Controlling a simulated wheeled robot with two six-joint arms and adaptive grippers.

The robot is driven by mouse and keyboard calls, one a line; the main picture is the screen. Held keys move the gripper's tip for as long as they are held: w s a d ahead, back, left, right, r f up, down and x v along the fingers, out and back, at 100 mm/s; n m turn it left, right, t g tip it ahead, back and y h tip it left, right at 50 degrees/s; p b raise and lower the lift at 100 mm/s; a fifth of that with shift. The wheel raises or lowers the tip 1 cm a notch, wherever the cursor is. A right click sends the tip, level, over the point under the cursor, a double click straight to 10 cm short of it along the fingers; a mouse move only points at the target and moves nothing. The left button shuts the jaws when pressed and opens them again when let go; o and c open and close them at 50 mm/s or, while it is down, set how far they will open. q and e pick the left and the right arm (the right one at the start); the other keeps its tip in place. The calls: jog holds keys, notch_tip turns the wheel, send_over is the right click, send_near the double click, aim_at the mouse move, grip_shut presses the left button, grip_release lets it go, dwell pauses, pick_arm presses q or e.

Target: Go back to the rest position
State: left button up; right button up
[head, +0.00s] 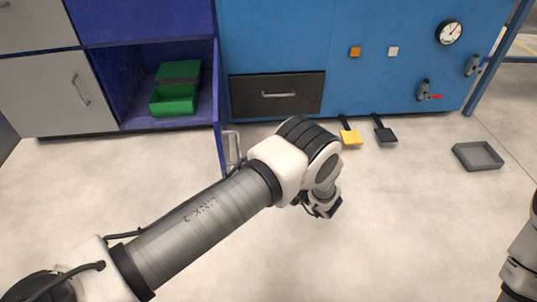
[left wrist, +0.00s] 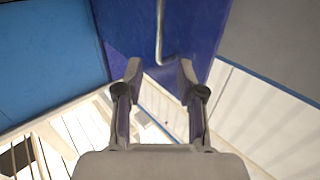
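My left arm reaches across the head view from the lower left, and its gripper (head: 322,208) hangs over the floor in front of the open blue cabinet door (head: 218,115). In the left wrist view my left gripper (left wrist: 160,80) has its fingers apart with nothing held between them. The door's metal handle (left wrist: 160,32) shows beyond the fingertips, apart from them; in the head view the handle (head: 232,148) is just left of my arm's elbow. Part of my right arm shows at the right edge of the head view; its gripper is out of view.
A green box (head: 175,98) stands inside the open blue cabinet. A dark drawer (head: 278,94) is shut. A yellow pedal (head: 350,138), a dark pedal (head: 385,135) and a grey tray (head: 478,156) are on the floor at the right. The floor in front is clear.

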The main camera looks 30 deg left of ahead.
pick_arm(q)
jog(key=s+a+f+m+t+h+p, duration=0.2)
jog(key=s+a+f+m+h+p, duration=0.25)
jog(key=s+f+m+h, duration=0.55)
jog(key=s+d+r+m+g+h+p, duration=0.1)
jog(key=s+d+m+g+h, duration=0.2)
jog(key=s, duration=0.8)
jog(key=s+d+r+m+g+h+p, duration=0.1)
jog(key=s+d+g+h, duration=0.25)
jog(key=s, duration=0.75)
notch_tip(320, 180, up, 38)
jog(key=s+p, duration=0.2)
jog(key=p, duration=3.6)
jog(key=shift+d+r+h, duration=0.2)
jog(key=shift+d+h, duration=0.05)
jog(key=shift+h, duration=0.2)
